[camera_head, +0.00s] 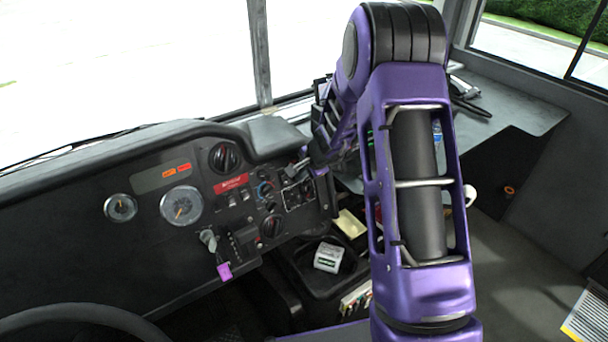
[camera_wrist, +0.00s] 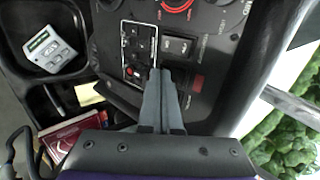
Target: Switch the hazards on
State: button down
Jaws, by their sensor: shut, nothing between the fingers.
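The black dashboard panel (camera_wrist: 110,45) carries the switches. In the wrist view a white-outlined switch block (camera_wrist: 139,45) holds small black controls and a red one (camera_wrist: 132,74). A pair of dark rocker switches (camera_wrist: 180,46) sits beside it. I cannot read which control is marked for the hazards. My gripper (camera_wrist: 165,72) is shut and empty, its grey fingertips over the panel between the block and the rockers, partly covering the area below. Contact with the panel cannot be told. In the head view the switch block (camera_head: 298,193) shows near my wrist, at the dashboard's right end.
A red-ringed dial (camera_wrist: 176,5) lies just above the switches. In the head view gauges (camera_head: 181,205) and the steering wheel (camera_head: 85,315) are at left.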

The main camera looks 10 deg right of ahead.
jog(key=shift+w+f+b, duration=0.15)
jog(key=shift+f+b, duration=0.3)
jog(key=shift+b, duration=0.1)
jog(key=shift+r+p, duration=0.3)
jog(key=shift+r, duration=0.1)
jog(key=shift+r+p, duration=0.55)
jog(key=shift+r, duration=0.15)
